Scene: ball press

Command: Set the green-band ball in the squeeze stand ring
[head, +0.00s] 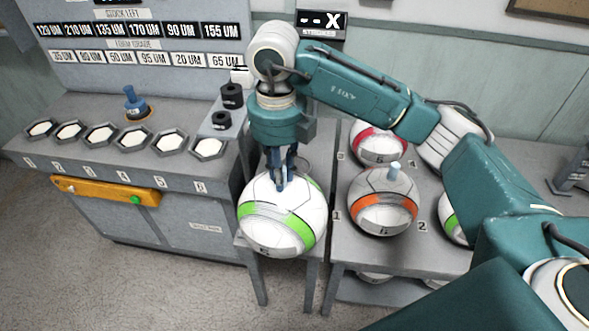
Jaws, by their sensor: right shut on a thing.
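A white ball with a bright green band (261,233) shows in the head view, over a small grey stand (313,262) between the bench and the ball table. My right gripper (282,182) points down at the top of this ball, shut on it from above. The ball hides most of the stand top and any ring under it, so I cannot tell whether it touches the stand. A second green-band ball (452,226) is partly hidden behind my right arm on the ball table. My left gripper is not in view.
An orange-band ball (383,213) and a red-band ball (379,146) sit on the ball table (350,252). The left bench (215,174) holds several hexagonal cups, a blue-handled tool (135,104) and an orange bar (107,192) on its front. A display (322,21) stands behind.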

